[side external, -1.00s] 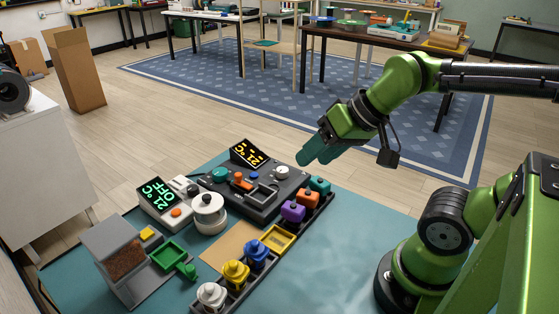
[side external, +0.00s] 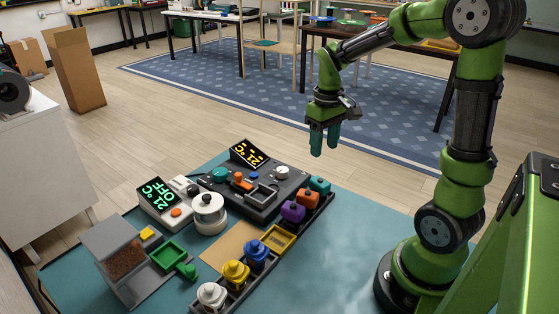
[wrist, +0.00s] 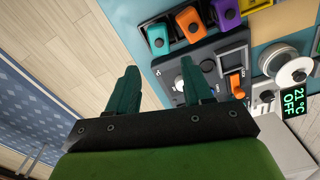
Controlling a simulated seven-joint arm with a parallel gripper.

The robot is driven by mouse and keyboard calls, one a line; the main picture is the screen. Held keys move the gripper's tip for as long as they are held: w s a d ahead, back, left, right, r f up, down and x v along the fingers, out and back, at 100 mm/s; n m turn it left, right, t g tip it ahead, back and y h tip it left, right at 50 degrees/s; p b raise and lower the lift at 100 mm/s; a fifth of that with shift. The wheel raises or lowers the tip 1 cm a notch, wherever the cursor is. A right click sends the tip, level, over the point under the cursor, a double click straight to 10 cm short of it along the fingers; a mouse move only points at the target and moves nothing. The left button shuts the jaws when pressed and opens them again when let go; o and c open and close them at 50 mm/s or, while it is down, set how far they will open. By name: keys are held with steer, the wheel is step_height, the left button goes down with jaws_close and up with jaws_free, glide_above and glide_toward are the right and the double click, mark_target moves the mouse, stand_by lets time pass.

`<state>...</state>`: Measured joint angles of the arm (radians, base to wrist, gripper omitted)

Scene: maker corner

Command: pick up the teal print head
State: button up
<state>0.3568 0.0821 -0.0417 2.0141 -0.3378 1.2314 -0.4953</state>
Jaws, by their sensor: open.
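The teal print head (side external: 319,185) sits at the far end of a row of coloured heads, beside the orange one (side external: 308,198). It also shows in the wrist view (wrist: 158,39) near the top, in the dark rack. My gripper (side external: 324,150), with teal fingers, points down in the air above and behind the print head in the side view. In the wrist view my gripper (wrist: 158,80) has its two fingers apart with nothing between them.
A purple head (side external: 293,212) stands beside the orange one. The dark console (side external: 262,203) with a lit display and knobs lies left of the row. Blue (side external: 256,253), yellow (side external: 236,273) and white (side external: 212,296) pieces stand nearer. The teal mat's right part (side external: 350,240) is clear.

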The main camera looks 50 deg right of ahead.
mark_target(320, 179)
step_height(320, 179, down, 8)
steer(key=shift+r, duration=0.1)
step_height(320, 179, down, 5)
steer(key=shift+w+d+f, duration=0.1)
steer(key=shift+d, duration=0.05)
steer(key=c, duration=0.8)
